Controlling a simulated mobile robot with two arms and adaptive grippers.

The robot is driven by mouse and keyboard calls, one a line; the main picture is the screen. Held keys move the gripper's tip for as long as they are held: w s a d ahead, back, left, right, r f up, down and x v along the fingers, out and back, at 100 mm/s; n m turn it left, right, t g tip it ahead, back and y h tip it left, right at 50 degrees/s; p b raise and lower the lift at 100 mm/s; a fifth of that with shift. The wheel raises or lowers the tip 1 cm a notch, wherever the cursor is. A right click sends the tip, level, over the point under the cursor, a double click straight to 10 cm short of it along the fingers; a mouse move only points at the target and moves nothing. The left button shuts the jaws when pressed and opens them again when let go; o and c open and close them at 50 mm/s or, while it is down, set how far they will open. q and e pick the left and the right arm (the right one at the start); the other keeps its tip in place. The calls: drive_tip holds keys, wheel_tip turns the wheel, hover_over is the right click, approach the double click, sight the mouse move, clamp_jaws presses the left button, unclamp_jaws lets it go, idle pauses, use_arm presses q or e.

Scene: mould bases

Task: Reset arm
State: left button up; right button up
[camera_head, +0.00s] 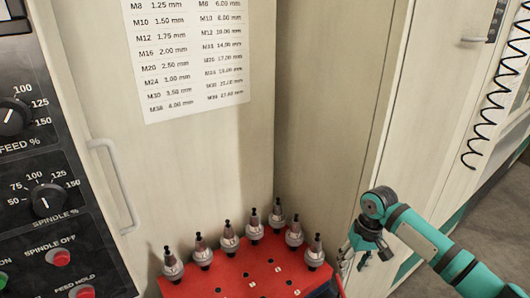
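My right arm, teal and grey, comes in from the lower right. Its gripper (350,261) points down beside the right end of a red tool block (262,281). The gripper is small and partly hidden behind its own wrist, so I cannot tell whether its fingers are open or shut. I see nothing clearly held in it. My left gripper is not in view.
Several grey tool holders (229,239) stand upright along the back and sides of the red block. A control panel (45,180) with knobs and red buttons is at left. A cream cabinet wall with a thread chart (185,50) stands behind. A coiled black cable (490,110) hangs at right.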

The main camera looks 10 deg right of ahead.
drive_tip(key=s+a+f+n+t, duration=0.1)
drive_tip(key=s+a+f+n, duration=0.1)
drive_tip(key=s+a+f, duration=0.35)
drive_tip(key=s+a+f+n, duration=0.25)
drive_tip(key=s+a, duration=0.35)
drive_tip(key=a, duration=0.3)
drive_tip(key=s+r+m+t+h, duration=0.1)
drive_tip(key=s+r+t, duration=0.2)
drive_tip(key=s, duration=1.1)
wheel_tip(320, 180, down, 26)
drive_tip(key=s+d+g, duration=0.1)
drive_tip(key=g, duration=0.1)
drive_tip(key=s+d+f+g+b, duration=0.1)
drive_tip(key=s+d+f, duration=0.2)
drive_tip(key=s+f, duration=1.4)
drive_tip(key=shift+s+d+f, duration=0.15)
drive_tip(key=shift+s+f, duration=0.05)
